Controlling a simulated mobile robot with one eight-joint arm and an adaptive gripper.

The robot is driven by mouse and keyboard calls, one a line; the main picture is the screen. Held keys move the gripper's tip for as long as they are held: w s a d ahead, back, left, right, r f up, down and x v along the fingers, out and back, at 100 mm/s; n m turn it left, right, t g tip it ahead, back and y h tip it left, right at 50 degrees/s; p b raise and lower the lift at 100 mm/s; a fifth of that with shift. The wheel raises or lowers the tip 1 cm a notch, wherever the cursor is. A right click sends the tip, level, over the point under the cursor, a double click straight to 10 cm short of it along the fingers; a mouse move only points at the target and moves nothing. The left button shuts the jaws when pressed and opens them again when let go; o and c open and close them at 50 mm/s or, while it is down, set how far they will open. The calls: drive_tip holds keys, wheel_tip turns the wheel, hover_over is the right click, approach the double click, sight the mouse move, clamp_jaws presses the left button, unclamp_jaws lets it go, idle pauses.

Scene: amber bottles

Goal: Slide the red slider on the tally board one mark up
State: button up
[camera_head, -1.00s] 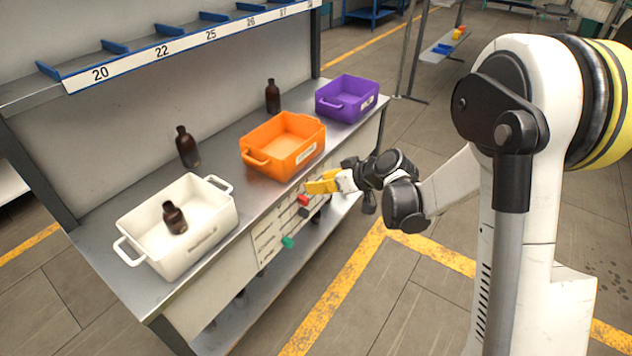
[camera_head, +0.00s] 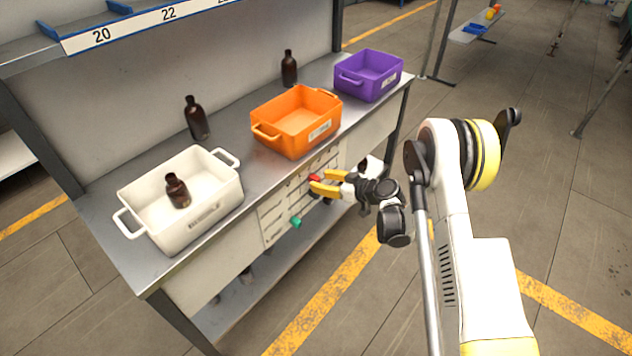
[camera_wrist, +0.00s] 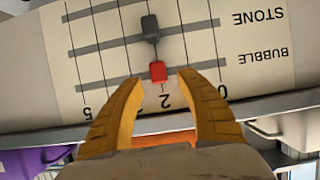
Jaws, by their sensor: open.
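The tally board (camera_head: 272,212) is on the front face of the workbench, with rows of slots and marks. The red slider (camera_head: 314,178) also shows in the wrist view (camera_wrist: 158,71), in the BUBBLE row at about the 2 mark. A dark grey slider (camera_wrist: 150,28) sits in the STONE row just beyond it. A green slider (camera_head: 295,222) is lower left on the board in the head view. My gripper (camera_head: 323,182) is open in front of the board; in the wrist view its yellow fingertips (camera_wrist: 160,77) stand either side of the red slider, with visible gaps.
On the bench stand a white bin (camera_head: 212,215) with a brown bottle (camera_head: 178,190) in it, an orange bin (camera_head: 295,145) and a purple bin (camera_head: 368,93). Two more bottles (camera_head: 196,118) (camera_head: 289,69) stand behind. The floor before the bench is clear.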

sight(319, 179)
drive_tip(key=shift+b+x, duration=0.35)
drive_tip(key=shift+x, duration=1.15)
